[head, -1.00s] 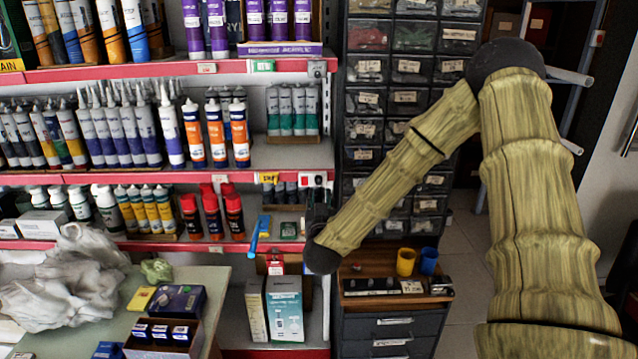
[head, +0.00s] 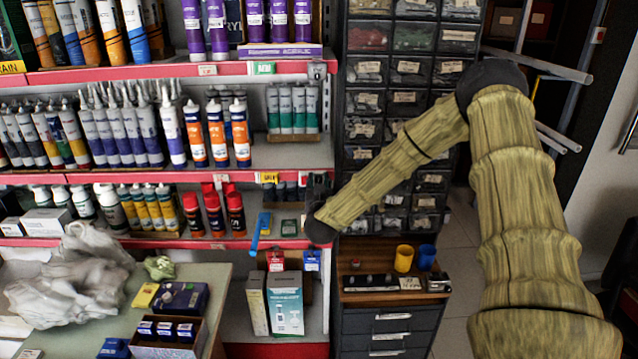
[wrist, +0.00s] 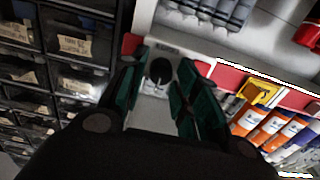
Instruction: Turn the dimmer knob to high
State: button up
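The dimmer knob (wrist: 160,72) is a dark round knob on a pale grey plate (wrist: 153,105) at the shelf edge, in the middle of the wrist view. My gripper (wrist: 161,65) is open, with dark green fingers on either side of the knob. Pale plate shows between the fingers and the knob, so they look apart. In the head view my gripper (head: 319,188) is a dark shape at the right end of the lower red shelf strip, and it hides the knob there. The knob's setting cannot be read.
A red shelf strip (wrist: 232,78) with a yellow tag (wrist: 256,95) runs right of the fingers in the wrist view. Small-parts drawers (head: 412,70) stand close by on the right. Another switch plate (head: 317,69) is on the upper shelf edge. Tubes and bottles (head: 215,133) fill the shelves.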

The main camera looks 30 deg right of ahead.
jog(key=shift+c, duration=0.5)
grip_shut()
jog(key=shift+f+m+b, duration=0.15)
jog(key=shift+m+b, duration=0.55)
jog(key=shift+b, duration=0.25)
jog(key=shift+m+b, duration=0.7)
jog(key=shift+m, duration=0.2)
